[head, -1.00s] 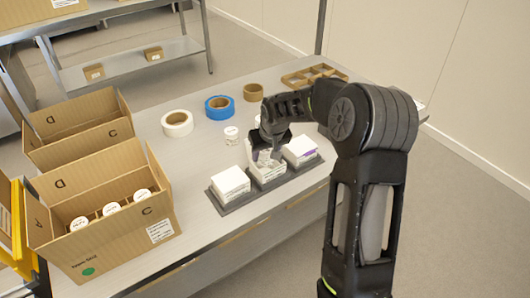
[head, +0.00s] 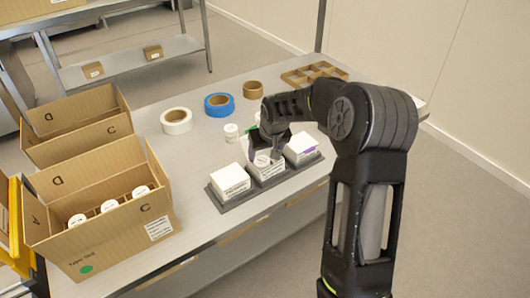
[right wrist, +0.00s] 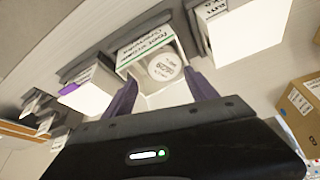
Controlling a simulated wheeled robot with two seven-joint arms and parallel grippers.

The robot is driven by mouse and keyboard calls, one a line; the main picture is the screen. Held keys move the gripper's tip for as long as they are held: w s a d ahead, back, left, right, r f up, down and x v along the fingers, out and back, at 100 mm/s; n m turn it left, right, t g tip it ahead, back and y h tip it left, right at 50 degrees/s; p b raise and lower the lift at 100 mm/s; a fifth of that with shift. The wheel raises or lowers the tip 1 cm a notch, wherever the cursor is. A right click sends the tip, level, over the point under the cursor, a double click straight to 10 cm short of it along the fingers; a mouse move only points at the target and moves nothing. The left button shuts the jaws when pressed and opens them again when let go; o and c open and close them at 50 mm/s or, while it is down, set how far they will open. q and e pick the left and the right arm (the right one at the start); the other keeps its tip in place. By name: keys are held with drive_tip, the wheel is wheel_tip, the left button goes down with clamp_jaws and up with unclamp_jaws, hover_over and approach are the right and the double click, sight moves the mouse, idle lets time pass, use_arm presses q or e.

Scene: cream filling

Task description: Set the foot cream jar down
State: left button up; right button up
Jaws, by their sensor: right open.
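The foot cream jar (right wrist: 165,67), white with a printed lid, sits inside the open middle white carton (right wrist: 143,48), which has green lettering. Its lid also shows in the head view (head: 262,160). My right gripper (right wrist: 162,88) is open, with its fingers apart on the near side of the carton opening. The jar lies between and beyond the fingertips, and no grip on it shows. In the head view, the right gripper (head: 267,152) is just above the middle carton (head: 270,172). My left gripper is out of view.
White cartons stand left (head: 231,180) and right (head: 302,148) of the middle one on a dark tray (head: 224,207). Another jar (head: 231,130), tape rolls (head: 219,104) and a divided tray (head: 313,73) are behind. A cardboard box (head: 118,240) with three jars stands left.

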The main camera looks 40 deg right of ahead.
drive_tip(key=shift+r, duration=0.1)
drive_tip(key=shift+r+p, duration=0.7)
drive_tip(key=shift+p, duration=0.1)
drive_tip(key=shift+s+a+r+b, duration=0.1)
drive_tip(key=shift+r+b, duration=0.2)
drive_tip(key=b+v, duration=0.1)
drive_tip(key=v, duration=1)
drive_tip(key=shift+s+f, duration=0.1)
drive_tip(key=shift+s, duration=0.15)
